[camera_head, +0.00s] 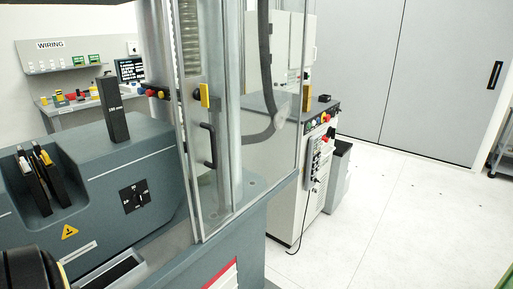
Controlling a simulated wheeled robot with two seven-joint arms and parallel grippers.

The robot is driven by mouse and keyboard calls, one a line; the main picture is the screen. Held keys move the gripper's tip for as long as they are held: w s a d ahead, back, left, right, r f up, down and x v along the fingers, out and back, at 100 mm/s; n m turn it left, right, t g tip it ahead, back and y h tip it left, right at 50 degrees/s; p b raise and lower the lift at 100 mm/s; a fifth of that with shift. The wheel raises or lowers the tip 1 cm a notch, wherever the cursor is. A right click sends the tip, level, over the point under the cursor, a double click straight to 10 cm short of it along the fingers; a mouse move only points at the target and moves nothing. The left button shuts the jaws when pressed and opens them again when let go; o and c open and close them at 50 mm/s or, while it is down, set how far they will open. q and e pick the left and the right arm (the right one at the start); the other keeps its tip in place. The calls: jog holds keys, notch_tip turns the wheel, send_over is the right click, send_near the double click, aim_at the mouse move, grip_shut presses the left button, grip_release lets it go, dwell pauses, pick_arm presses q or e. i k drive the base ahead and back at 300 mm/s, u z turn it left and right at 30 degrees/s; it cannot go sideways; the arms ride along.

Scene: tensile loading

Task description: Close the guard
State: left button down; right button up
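The guard (223,192) is a tall clear panel with a metal-coloured frame, standing upright on the grey testing machine (240,255) in the middle of the view. A black bar handle (208,146) sits on it, below a yellow block (204,95). Clear panes overlap here, so I cannot tell how far the guard stands open. Its top is cut off by the picture edge. Neither of my grippers shows. A black rounded part with a gold ring at the bottom left corner looks like part of my arm.
A grey housing with a dial (135,197) and an upright dark post (112,110) stands left of the guard. Dark tools (40,175) sit in its recess. A control cabinet (305,185) stands behind to the right. The white floor (400,215) at right is mostly clear.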

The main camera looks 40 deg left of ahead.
aim_at(198, 131)
jog(key=u, duration=0.05)
jog(key=i, duration=3.2)
jog(key=u, duration=3.5)
